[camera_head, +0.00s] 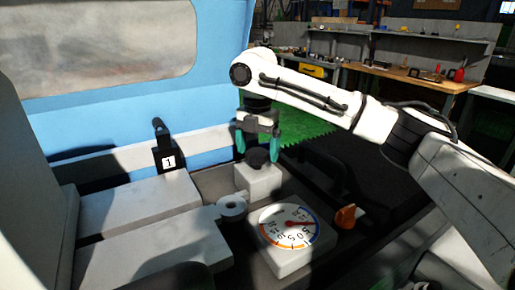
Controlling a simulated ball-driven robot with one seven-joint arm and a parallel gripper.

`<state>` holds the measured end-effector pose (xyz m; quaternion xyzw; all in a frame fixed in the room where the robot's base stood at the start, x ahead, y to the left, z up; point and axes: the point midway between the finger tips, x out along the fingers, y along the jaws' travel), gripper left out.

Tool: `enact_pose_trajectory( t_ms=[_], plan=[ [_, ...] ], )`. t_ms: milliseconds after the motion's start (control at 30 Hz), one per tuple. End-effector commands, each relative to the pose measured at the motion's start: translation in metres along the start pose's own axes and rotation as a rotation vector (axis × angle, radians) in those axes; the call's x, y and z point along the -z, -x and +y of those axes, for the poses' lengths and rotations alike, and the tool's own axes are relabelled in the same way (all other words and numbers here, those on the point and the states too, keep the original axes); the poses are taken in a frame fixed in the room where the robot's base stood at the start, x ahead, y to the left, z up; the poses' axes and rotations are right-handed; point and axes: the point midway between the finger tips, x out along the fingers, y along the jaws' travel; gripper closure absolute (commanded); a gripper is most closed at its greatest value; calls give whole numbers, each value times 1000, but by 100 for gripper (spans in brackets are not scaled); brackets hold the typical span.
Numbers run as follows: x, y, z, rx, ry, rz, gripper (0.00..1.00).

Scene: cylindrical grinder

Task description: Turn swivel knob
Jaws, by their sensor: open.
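My gripper (258,150) points down with its two teal fingers apart. It is over a grey block (259,183) that carries a round black knob (258,160). The fingers are on either side of the black knob; I cannot tell whether they touch it. An orange knob (346,216) sits to the right of a dial (288,229) with a red pointer and printed scale. I cannot tell for sure which knob is the swivel knob.
A round grey part (232,205) sits left of the dial. A black piece labelled 1 (167,160) stands at the left, by grey machine blocks (150,205). A blue panel with a window (110,40) rises behind. Workbenches (415,77) are far back.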

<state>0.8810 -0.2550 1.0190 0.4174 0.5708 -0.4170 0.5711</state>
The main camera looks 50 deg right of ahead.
Motion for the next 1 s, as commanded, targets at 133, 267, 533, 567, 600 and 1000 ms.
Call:
enact_pose_trajectory(
  t_ms=[133,267,533,567,600,1000],
  plan=[
    [0,-1,0,0,0,0,10],
    [0,-1,0,0,0,0,12],
    [0,-1,0,1,0,0,38],
    [0,-1,0,1,0,0,40],
    [0,-1,0,1,0,0,44],
    [0,0,0,0,-8,1,66]
  ],
)
